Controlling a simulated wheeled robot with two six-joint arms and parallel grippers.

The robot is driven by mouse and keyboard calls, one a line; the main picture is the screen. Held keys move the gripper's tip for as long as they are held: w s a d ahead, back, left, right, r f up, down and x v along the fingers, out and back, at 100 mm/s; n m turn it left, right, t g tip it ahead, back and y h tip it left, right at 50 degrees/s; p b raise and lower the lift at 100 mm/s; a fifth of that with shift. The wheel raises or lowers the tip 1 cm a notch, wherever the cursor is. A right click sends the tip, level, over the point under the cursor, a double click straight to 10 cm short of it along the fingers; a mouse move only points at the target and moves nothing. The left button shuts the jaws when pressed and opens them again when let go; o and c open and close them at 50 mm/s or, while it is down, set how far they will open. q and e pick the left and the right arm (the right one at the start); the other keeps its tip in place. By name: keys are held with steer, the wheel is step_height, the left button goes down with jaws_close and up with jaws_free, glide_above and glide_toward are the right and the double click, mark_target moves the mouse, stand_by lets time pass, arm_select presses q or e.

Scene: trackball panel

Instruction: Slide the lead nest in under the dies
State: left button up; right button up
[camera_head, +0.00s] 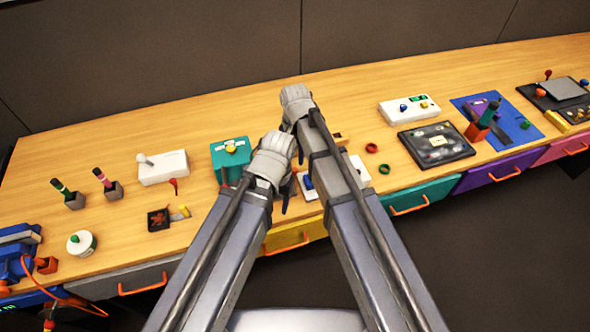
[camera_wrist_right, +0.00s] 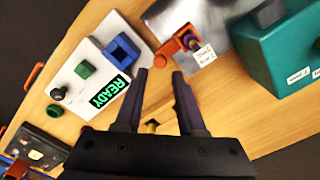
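A teal block (camera_head: 222,152) stands left of my arms, and a teal housing with white labels (camera_wrist_right: 290,50) shows at the upper right of the right wrist view. Next to that housing is a grey metal plate (camera_wrist_right: 222,22). An orange bracket (camera_wrist_right: 168,52) with a purple part in it and a white tag (camera_wrist_right: 203,56) sits by the plate. I cannot tell for sure which part is the lead nest, and no dies show clearly. My right gripper (camera_wrist_right: 159,74) is open and empty above the wood, just short of the bracket. My left gripper (camera_head: 286,200) is mostly hidden by its wrist.
A white panel (camera_wrist_right: 92,72) with a READY display, green button and blue socket lies beside the right gripper. A dark tray (camera_head: 435,145) and white box (camera_head: 408,108) stand to the right. A white switch box (camera_head: 163,168) is to the left. My wrists are close together.

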mark_target(295, 169)
arm_select(q)
step_height(295, 169, down, 5)
steer(key=b, duration=0.4)
steer(key=shift+f, duration=0.15)
arm_select(e)
step_height(295, 169, down, 5)
steer(key=shift+f, duration=0.2)
steer(key=shift+r, duration=0.1)
jaws_close()
stand_by(0.7)
